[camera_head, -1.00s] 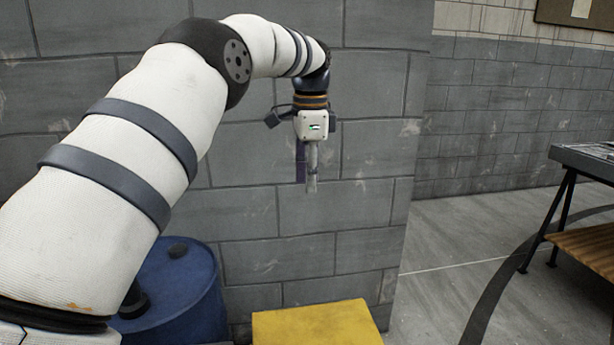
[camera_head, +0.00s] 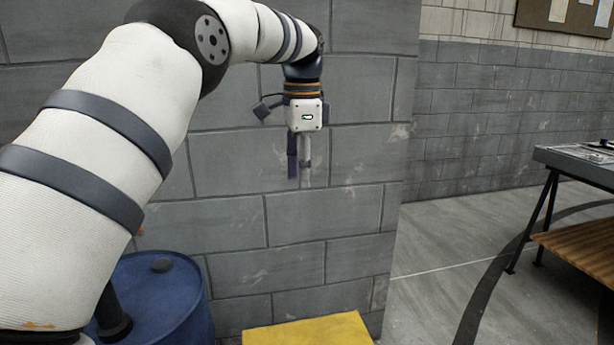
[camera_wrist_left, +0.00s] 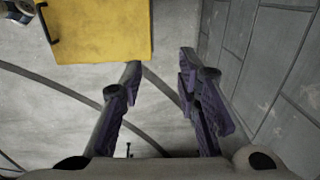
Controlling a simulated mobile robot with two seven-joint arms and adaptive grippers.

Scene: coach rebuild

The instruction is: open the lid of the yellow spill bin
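The yellow spill bin (camera_head: 310,330) stands at the bottom of the head view, in front of the grey block wall; only its flat top shows and the rest is cut off. In the left wrist view, its yellow top (camera_wrist_left: 105,28) lies at the upper left, with a black bar handle (camera_wrist_left: 47,22) near its left edge. The lid looks flat and shut. My left gripper (camera_head: 301,178) hangs fingers down, high above the bin and apart from it. In the wrist view its fingers (camera_wrist_left: 160,68) are spread with nothing between them. My right gripper is not seen.
A blue drum (camera_head: 160,295) stands left of the bin, partly behind my left arm. The block wall (camera_head: 345,210) rises close behind the gripper. A workbench (camera_head: 580,165) is at the right, with open floor (camera_head: 440,280) between.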

